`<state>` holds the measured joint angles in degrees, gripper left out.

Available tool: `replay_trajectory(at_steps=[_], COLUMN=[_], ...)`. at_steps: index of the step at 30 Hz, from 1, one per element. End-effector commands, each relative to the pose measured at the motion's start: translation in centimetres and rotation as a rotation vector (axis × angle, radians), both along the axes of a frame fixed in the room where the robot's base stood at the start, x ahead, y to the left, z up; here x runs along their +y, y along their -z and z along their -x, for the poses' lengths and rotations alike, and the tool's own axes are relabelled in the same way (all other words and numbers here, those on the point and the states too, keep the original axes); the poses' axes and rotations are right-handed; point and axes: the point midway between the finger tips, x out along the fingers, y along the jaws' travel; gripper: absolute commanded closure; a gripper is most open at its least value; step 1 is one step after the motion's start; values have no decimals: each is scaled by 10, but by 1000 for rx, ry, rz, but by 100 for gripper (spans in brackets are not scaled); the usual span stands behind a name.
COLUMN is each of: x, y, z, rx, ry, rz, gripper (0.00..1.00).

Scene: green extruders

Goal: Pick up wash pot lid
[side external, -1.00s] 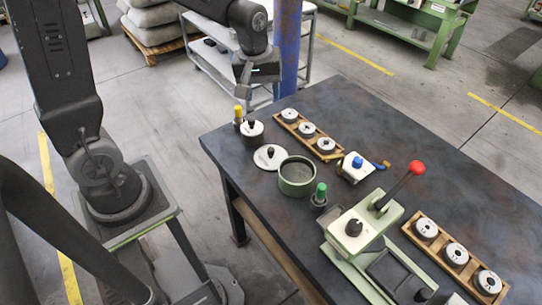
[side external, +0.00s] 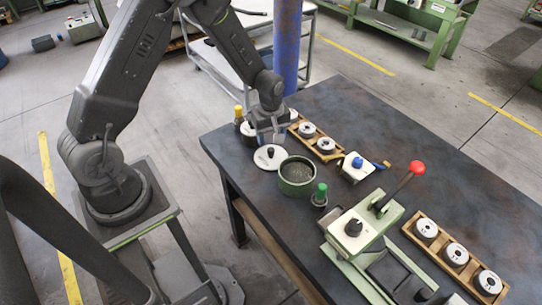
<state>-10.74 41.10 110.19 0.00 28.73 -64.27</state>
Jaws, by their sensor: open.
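The wash pot lid (side external: 264,161) is a flat white disc with a dark knob, lying on the dark table beside the green wash pot. The round green pot (side external: 297,183) is uncovered, just right of the lid. My gripper (side external: 272,137) is open, pointing down above and slightly behind the lid, apart from its knob as far as I can tell. It partly hides a white-topped container (side external: 248,129) behind it.
A yellow-capped bottle (side external: 238,113) stands close left of my gripper. A wooden rack of discs (side external: 327,145) is to its right. A green-capped bottle (side external: 320,193) and a press with a red-knobbed lever (side external: 417,167) stand further right. The table's back right is bare.

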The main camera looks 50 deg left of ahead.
Motion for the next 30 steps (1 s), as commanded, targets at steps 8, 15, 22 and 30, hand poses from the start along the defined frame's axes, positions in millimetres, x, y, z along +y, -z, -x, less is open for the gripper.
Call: replay_trajectory(at_steps=[8,15,22,30], x=[-3,-4,-4,-4], y=[27,54,56,56], z=[2,2,2,2], rx=[4,1,-1,0], ry=[2,1,1,1], rz=[1,1,0,0], gripper=[46,46,46,68])
